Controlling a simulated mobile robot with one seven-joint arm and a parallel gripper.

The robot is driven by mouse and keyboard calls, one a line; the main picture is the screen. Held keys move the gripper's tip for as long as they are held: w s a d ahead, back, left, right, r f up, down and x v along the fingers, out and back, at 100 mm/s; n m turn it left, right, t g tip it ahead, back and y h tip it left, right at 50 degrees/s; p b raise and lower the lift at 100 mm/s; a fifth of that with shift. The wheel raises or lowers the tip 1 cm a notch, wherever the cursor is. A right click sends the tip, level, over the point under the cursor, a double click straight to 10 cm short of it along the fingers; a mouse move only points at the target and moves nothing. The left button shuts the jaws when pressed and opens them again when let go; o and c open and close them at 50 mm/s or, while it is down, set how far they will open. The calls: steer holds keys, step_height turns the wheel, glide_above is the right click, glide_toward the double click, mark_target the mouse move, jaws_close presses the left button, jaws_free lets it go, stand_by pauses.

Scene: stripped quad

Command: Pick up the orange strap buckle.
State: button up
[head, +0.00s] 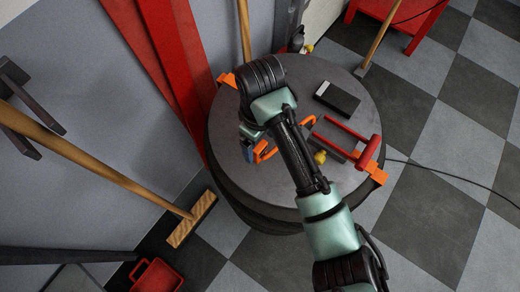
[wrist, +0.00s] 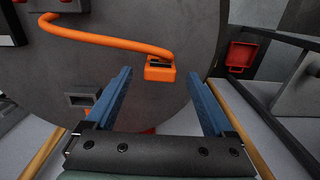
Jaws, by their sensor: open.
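The orange strap buckle (wrist: 160,70) is a small orange block with a dark slot, at the end of a curved orange strap (wrist: 95,33) on the round dark drum top. In the wrist view it shows between and just beyond the blue fingertips of my gripper (wrist: 160,76). My gripper is open, with nothing held. In the head view my arm crosses the drum and hides part of the strap; an orange part (head: 263,152) shows beside the blue finger. I cannot tell the height gap between fingers and buckle.
The drum top (head: 325,75) also bears a black box (head: 338,98), a red U-shaped tool (head: 345,130) and a yellow piece (head: 320,157). Orange clips (head: 376,173) sit at its rim. A broom (head: 192,218) and a red dustpan (head: 158,277) are at the left.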

steer(key=shift+f, duration=0.75)
jaws_close()
